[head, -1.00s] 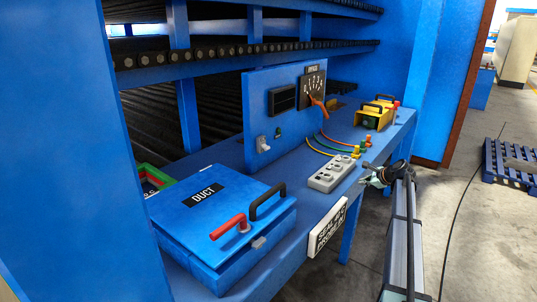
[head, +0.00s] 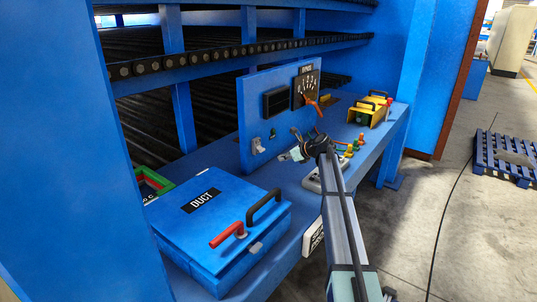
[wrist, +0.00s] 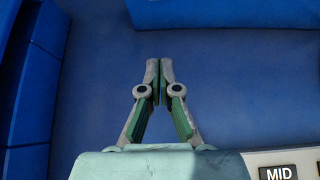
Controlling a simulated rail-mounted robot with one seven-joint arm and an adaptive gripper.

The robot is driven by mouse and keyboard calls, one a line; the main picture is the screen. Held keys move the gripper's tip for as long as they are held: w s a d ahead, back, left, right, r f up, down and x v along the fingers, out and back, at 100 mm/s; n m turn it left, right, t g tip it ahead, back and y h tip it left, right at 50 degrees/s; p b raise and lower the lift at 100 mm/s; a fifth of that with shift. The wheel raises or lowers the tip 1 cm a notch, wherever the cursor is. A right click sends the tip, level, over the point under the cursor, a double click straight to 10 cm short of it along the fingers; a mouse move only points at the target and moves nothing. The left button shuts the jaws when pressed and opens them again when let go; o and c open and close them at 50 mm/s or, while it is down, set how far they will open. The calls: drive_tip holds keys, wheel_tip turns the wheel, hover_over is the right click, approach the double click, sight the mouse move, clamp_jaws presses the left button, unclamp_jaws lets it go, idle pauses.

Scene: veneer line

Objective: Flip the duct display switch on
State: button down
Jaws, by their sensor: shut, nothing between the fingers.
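My gripper (head: 296,153) is to the right of the switch in the head view, in front of the panel and apart from the switch. In the wrist view, the fingertips (wrist: 160,62) meet with nothing between them, over the blue bench. The switch does not show in the wrist view.
A blue box marked DUCT (head: 210,225), with red and black handles, stands at front left. A pale block (head: 312,182) lies under my arm, and its MID label (wrist: 278,173) shows in the wrist view. An orange-handled selector (head: 308,92) and yellow device (head: 367,110) are right.

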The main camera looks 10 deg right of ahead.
sight(261, 149)
drive_tip(key=shift+w+a, duration=0.1)
drive_tip(key=p+x, duration=0.2)
drive_tip(key=x, duration=0.7)
drive_tip(key=shift+p, duration=0.3)
drive_tip(key=shift+w+a+r+p, duration=0.15)
drive_tip(key=shift+r+p, duration=0.15)
drive_tip(key=shift+r, duration=0.25)
drive_tip(key=shift+w+a+r+p, duration=0.2)
drive_tip(key=shift+r+p, duration=0.05)
drive_tip(key=shift+r, duration=0.3)
drive_tip(key=shift+w+a+r+p, duration=0.15)
drive_tip(key=shift+r+p, duration=0.15)
drive_tip(key=shift+r, duration=0.3)
drive_tip(key=shift+d, duration=0.1)
